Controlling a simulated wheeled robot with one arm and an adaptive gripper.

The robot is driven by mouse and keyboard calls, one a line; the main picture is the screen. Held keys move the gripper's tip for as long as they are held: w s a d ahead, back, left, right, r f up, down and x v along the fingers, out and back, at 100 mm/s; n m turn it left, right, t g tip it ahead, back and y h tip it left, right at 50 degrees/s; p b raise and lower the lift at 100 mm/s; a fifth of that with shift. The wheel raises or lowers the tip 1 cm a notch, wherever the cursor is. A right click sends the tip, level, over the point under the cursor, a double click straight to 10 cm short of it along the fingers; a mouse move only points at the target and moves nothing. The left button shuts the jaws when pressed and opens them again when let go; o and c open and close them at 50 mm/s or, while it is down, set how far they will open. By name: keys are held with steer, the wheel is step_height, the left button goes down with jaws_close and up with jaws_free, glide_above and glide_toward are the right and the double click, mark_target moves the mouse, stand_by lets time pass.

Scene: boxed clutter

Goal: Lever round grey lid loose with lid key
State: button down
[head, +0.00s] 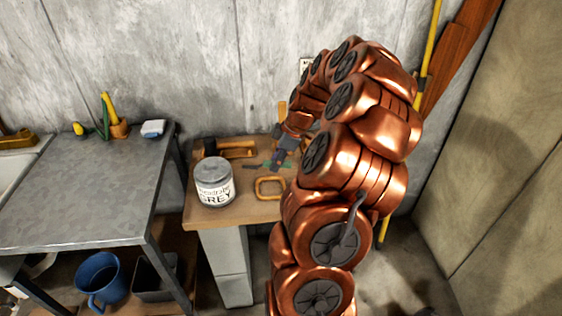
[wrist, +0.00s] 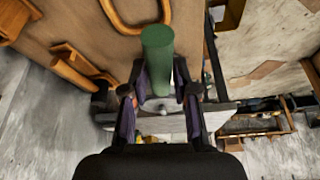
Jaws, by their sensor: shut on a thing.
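The tin (head: 214,188), labelled GREY, stands upright on the small wooden table, its round grey lid (head: 212,168) seated on top. My gripper (head: 281,156) is to the right of the tin, low over the table and apart from it. In the wrist view my gripper (wrist: 160,98) is shut on a green cylindrical handle (wrist: 158,52), which I take to be the lid key. A bit of green (head: 263,163) shows beside the gripper in the head view. The key's working end cannot be made out. The tin does not show clearly in the wrist view.
A yellow-orange frame (head: 270,187) lies on the wooden table (head: 232,214) right of the tin, and a yellow-orange tool (head: 238,149) lies behind it. A grey metal bench (head: 85,190) stands at left with small items. My arm hides the table's right side.

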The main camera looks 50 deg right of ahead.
steer(key=shift+w+a+f+b, duration=0.65)
steer(key=shift+w+a+f, duration=0.05)
steer(key=shift+w+f, duration=0.25)
steer(key=shift+s+r, duration=0.1)
steer(key=shift+r, duration=0.1)
steer(key=shift+f+b, duration=0.15)
steer(key=shift+b, duration=0.3)
steer(key=shift+w+a, duration=0.75)
steer(key=shift+w, duration=0.3)
stand_by(0.7)
steer(key=shift+s+d+f+t+y+b, duration=0.1)
steer(key=shift+f+t+y+b, duration=0.45)
steer(key=shift+b, duration=1.75)
steer(key=shift+s+d+f+t+y+b, duration=0.1)
steer(key=shift+f+t+y+b, duration=0.45)
steer(key=shift+b, duration=1.75)
